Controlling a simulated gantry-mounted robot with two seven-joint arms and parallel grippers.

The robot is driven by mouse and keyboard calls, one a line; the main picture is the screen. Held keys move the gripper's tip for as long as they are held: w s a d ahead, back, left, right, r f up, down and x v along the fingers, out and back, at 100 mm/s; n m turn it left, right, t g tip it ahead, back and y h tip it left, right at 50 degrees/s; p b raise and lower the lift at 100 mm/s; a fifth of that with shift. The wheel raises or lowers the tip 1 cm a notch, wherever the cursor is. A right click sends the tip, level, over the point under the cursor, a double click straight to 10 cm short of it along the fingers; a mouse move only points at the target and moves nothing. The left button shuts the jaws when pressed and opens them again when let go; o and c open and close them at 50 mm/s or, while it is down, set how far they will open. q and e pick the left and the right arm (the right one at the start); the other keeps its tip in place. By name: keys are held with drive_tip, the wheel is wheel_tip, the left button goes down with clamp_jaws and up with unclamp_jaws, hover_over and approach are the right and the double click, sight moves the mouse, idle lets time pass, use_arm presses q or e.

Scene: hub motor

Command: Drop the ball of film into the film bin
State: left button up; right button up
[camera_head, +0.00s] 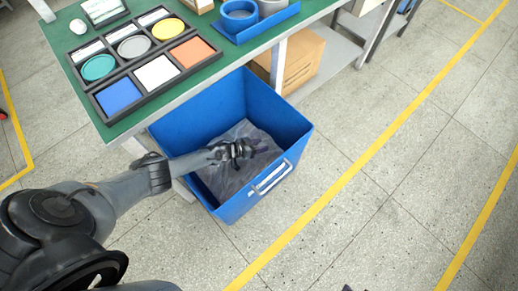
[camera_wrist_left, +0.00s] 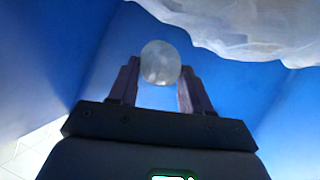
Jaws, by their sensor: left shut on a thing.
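The film bin (camera_head: 228,208) is a blue open-topped box with a light handle, on the floor partly under the green table. Crumpled translucent film (camera_head: 225,178) lies inside it and also shows in the left wrist view (camera_wrist_left: 245,28). My left gripper (camera_head: 256,148) reaches over the bin's opening, within its walls in the head view. In the left wrist view its fingers (camera_wrist_left: 157,80) are shut on the pale, greyish ball of film (camera_wrist_left: 160,62), with blue walls around. In the head view I cannot make out the ball. My right gripper is not in view.
The green table (camera_head: 215,73) overhangs the bin's back edge. It bears a black tray (camera_head: 137,94) of coloured pieces, a blue holder (camera_head: 262,26) and a small white round thing (camera_head: 77,26). A cardboard box (camera_head: 303,62) sits on the shelf below. Floor to the right is clear.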

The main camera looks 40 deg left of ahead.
use_arm(q)
wheel_tip(320, 180, down, 2)
drive_tip(key=shift+b, duration=0.45)
drive_tip(key=shift+r, duration=0.1)
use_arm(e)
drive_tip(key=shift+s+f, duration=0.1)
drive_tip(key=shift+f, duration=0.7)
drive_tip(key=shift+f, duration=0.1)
use_arm(q)
drive_tip(key=shift+f, duration=0.25)
drive_tip(key=o, duration=1)
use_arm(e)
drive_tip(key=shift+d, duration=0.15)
use_arm(q)
drive_tip(key=shift+r, duration=0.1)
